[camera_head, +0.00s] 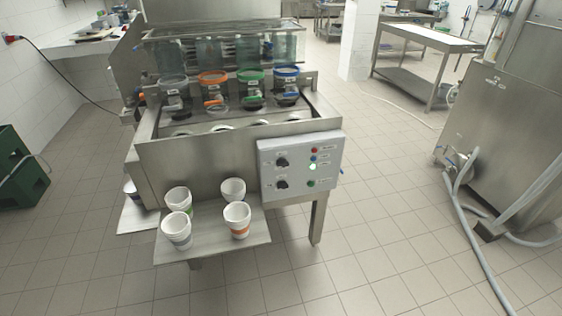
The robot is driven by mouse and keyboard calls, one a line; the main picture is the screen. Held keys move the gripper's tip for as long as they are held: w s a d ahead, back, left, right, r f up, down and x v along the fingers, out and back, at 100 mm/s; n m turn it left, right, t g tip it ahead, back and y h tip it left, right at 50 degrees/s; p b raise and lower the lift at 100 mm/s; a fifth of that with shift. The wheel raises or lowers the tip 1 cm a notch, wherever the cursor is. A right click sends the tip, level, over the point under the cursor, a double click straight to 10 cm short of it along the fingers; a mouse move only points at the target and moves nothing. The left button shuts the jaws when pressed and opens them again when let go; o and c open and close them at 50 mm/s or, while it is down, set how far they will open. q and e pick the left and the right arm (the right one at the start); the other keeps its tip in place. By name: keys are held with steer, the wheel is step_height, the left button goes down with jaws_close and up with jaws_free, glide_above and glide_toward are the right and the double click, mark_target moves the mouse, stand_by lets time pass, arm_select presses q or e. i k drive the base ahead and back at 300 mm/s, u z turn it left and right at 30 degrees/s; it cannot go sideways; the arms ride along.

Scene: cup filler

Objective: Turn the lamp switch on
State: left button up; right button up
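The cup filler (195,158) stands in the middle of the head view. A light grey control box (300,165) is fixed to its front right. The box carries two dark rotary switches: an upper one (282,162) and a lower one (282,184). On its right half are small round buttons or lamps: a red one (314,150), a blue one (313,158), a bright white one (312,167) and a green one (311,183). The labels are too small to read, so I cannot tell which switch is the lamp's. Neither of my grippers shows.
Several white cups (238,220) stand on the front shelf (205,252), left of the control box. Green crates (20,170) stand at the far left. A steel machine with hoses (500,140) stands at the right. The tiled floor (390,240) between is mostly clear.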

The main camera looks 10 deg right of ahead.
mark_target(281, 163)
steer(key=z, duration=2.45)
steer(key=i, duration=0.75)
steer(key=u, duration=1.2)
